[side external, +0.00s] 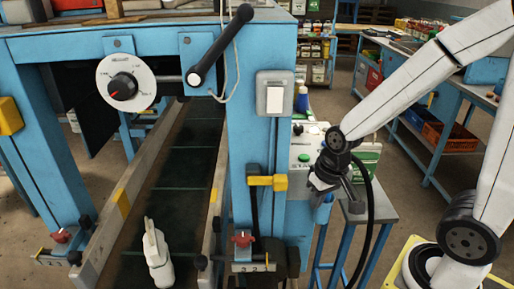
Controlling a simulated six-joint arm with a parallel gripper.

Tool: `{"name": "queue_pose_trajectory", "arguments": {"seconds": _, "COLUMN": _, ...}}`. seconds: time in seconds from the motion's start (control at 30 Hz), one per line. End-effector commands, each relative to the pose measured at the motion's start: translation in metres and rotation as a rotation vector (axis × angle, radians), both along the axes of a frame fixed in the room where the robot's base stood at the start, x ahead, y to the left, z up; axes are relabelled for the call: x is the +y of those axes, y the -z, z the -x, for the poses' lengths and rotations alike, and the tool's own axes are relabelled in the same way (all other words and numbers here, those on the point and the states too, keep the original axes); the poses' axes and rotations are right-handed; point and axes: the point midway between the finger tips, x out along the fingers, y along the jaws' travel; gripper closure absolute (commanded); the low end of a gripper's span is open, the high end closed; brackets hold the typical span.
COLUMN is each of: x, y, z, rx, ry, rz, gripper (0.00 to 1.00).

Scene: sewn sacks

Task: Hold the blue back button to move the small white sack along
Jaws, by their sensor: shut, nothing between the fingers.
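The small white sack (157,257) stands on the dark green conveyor belt (172,188), near the lower end of the picture and between the side rails. It leans slightly. My gripper (318,184) is shut and empty, pointing down beside a pale control panel (300,140) right of the blue machine post. A green button (304,157) shows on the panel, left of my gripper. Whether the gripper touches a button cannot be told.
A blue machine frame (247,160) stands between the belt and my gripper, with a white switch (275,94), a black crank handle (220,50) and a dial (124,85). A grey side table (368,205) is under my wrist. A black cable hangs by my wrist.

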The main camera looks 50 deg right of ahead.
Motion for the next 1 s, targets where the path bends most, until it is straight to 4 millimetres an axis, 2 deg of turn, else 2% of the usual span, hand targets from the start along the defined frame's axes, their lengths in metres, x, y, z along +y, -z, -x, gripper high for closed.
{"name": "queue_pose_trajectory", "arguments": {"seconds": 0.37, "x": -0.005, "y": -0.02, "z": 0.0, "rx": 0.153, "ry": 0.591, "rz": -0.272, "gripper": 1.0}}
{"name": "queue_pose_trajectory", "arguments": {"seconds": 0.7, "x": -0.008, "y": -0.052, "z": -0.018, "rx": 0.279, "ry": 1.064, "rz": -0.572, "gripper": 1.0}}
{"name": "queue_pose_trajectory", "arguments": {"seconds": 0.77, "x": -0.015, "y": -0.06, "z": -0.027, "rx": 0.272, "ry": 1.153, "rz": -0.629, "gripper": 1.0}}
{"name": "queue_pose_trajectory", "arguments": {"seconds": 0.87, "x": -0.038, "y": -0.072, "z": -0.047, "rx": 0.205, "ry": 1.297, "rz": -0.705, "gripper": 1.0}}
{"name": "queue_pose_trajectory", "arguments": {"seconds": 1.0, "x": -0.077, "y": -0.086, "z": -0.071, "rx": 0.069, "ry": 1.459, "rz": -0.77, "gripper": 1.0}}
